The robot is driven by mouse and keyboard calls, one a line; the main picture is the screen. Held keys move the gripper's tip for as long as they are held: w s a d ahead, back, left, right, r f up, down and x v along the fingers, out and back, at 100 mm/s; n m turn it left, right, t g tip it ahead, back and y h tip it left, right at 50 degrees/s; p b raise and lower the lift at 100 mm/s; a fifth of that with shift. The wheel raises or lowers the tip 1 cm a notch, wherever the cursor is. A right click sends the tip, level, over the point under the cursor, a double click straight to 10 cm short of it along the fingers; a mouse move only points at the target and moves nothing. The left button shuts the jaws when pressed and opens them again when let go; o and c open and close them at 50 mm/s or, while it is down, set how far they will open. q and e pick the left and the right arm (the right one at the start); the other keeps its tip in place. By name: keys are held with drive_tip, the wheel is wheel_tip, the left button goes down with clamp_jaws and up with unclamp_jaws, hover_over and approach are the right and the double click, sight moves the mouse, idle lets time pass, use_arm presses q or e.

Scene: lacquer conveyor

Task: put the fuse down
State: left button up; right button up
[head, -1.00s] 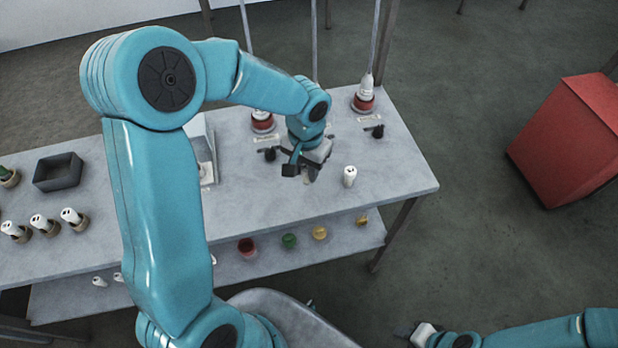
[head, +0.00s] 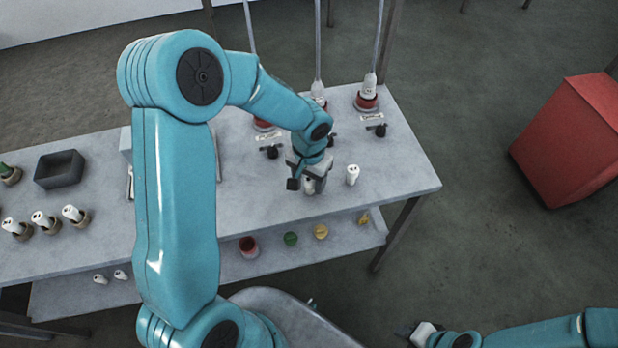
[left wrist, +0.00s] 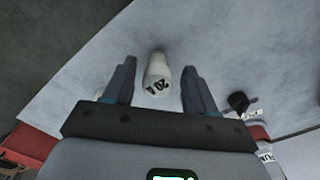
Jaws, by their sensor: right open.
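A white fuse marked 20 A (left wrist: 158,72) shows between the fingers of my left gripper (left wrist: 158,88) in the left wrist view, with a gap on each side. In the head view my left gripper (head: 308,182) is low over the grey table (head: 250,205), near its front edge, with white showing just under it. Another white fuse (head: 352,175) stands on the table just right of it. The fingers partly hide what is between them there. My right gripper (head: 415,334) is empty and open at the bottom, away from the table.
Red-based lamps (head: 367,100) and black knobs (head: 380,130) line the back of the table. At the left are a dark tray (head: 60,170) and several white fuses in holders (head: 74,215). Coloured pieces (head: 290,239) lie on the lower shelf. A red box (head: 570,140) stands at the right.

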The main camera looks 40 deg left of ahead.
sight(309, 180)
use_arm(q)
drive_tip(key=shift+s+d+r, duration=0.1)
drive_tip(key=shift+r, duration=0.45)
wheel_tip(309, 180, up, 12)
drive_tip(key=shift+f, duration=0.25)
drive_tip(key=shift+f, duration=0.1)
drive_tip(key=shift+s, duration=0.1)
